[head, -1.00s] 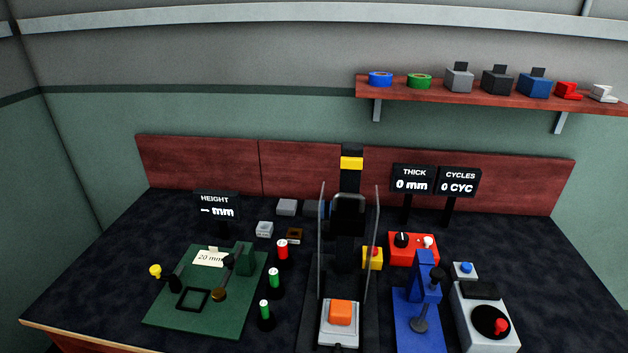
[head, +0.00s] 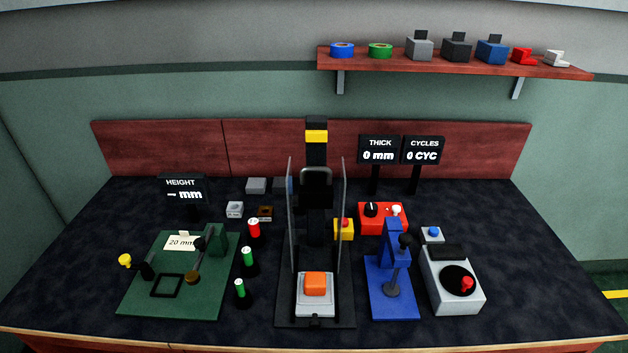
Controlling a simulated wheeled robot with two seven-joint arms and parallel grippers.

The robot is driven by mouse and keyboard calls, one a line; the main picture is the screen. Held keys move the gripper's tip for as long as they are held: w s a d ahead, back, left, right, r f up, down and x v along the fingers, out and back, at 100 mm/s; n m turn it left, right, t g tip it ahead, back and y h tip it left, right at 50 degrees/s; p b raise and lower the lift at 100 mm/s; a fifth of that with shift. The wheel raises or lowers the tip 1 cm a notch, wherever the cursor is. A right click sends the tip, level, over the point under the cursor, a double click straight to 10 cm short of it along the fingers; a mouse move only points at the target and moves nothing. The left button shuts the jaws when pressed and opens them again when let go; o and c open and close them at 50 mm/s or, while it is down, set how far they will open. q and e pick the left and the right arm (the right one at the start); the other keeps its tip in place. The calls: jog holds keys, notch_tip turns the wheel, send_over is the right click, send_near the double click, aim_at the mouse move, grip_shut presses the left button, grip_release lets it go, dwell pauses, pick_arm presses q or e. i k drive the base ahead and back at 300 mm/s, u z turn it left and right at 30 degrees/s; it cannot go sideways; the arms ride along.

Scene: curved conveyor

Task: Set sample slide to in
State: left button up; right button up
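What looks like the sample slide is a light grey carriage (head: 315,305) at the front end of the black base of the central machine. An orange block (head: 316,283) sits on top of it, and a small dark knob (head: 315,322) shows at its front edge. The carriage stands in front of the dark press head (head: 316,180), between or just forward of two clear upright side panels (head: 291,215). Neither of my grippers is in view.
A green fixture board (head: 210,290) with a 20 mm card is left, beside red and green-topped posts. A yellow box with a red button (head: 344,229), a red control box (head: 383,220), a blue stand (head: 392,300) and a grey box (head: 455,285) are right. The table's front edge is clear.

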aim_at(314, 307)
jog(key=u, duration=0.9)
jog(key=k, duration=1.2)
jog(key=z, duration=1.35)
jog(key=i, duration=0.5)
